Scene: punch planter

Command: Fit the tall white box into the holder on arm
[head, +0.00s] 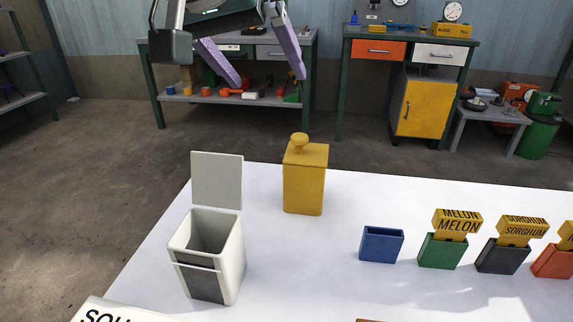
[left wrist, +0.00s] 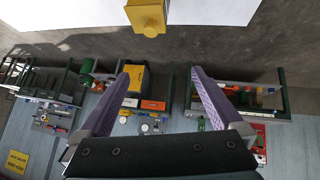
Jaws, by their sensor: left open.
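A white bin-like box (head: 237,262) with a grey front panel and an upright open grey lid (head: 217,180) stands at the left of the white table. Its inside looks empty. A white piece with black letters starting "SOU" (head: 110,313) is cut off at the bottom edge. A blue holder (head: 381,245) with an open top stands empty at the middle right. I cannot tell which of these is the tall white box or the holder on arm. My left gripper (head: 272,80) is open and empty, high beyond the table's far edge; its two purple fingers also show in the left wrist view (left wrist: 164,72).
A yellow canister (head: 304,185) with a knob stands near the far edge. Green (head: 442,252), black (head: 502,258) and orange (head: 553,262) holders carry yellow cards at the right. The table (head: 310,265) is clear at its middle. Workbenches line the far wall.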

